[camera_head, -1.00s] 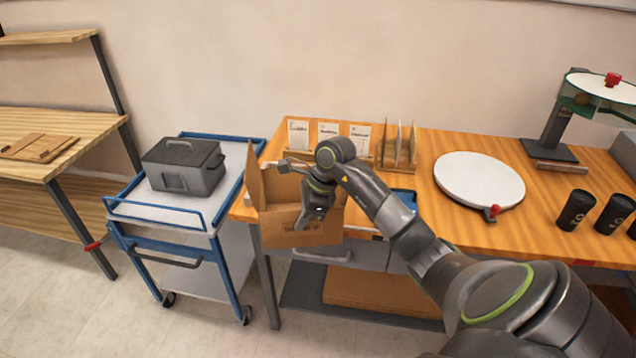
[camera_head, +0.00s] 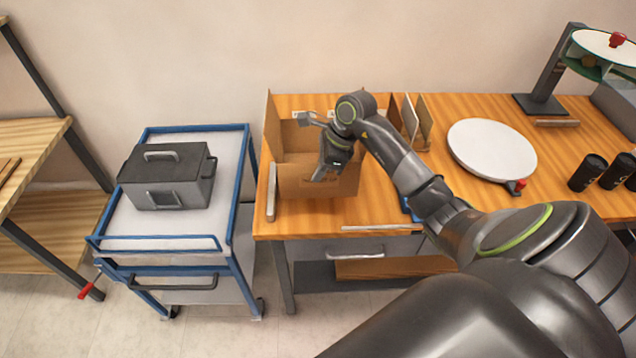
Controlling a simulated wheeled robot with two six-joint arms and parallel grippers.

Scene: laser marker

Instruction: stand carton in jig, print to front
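The carton (camera_head: 300,182) is an open brown cardboard box with a tall flap up at its left and back. It stands upright over the left end of the wooden table, its plain-looking front towards me; I make out no print on it. My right gripper (camera_head: 327,172) points down at the carton's front wall, with a finger before that wall; the other finger is hidden. It appears shut on this wall. A pale upright strip (camera_head: 271,192) beside the carton's left and a low pale strip (camera_head: 385,229) along the table's front edge may belong to the jig. My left gripper is out of view.
A blue-framed cart (camera_head: 225,200) with a grey metal case (camera_head: 165,177) stands left of the table (camera_head: 300,222). Upright boards (camera_head: 412,120) stand behind my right arm. A white round disc (camera_head: 490,148) and black cups (camera_head: 588,172) are further right.

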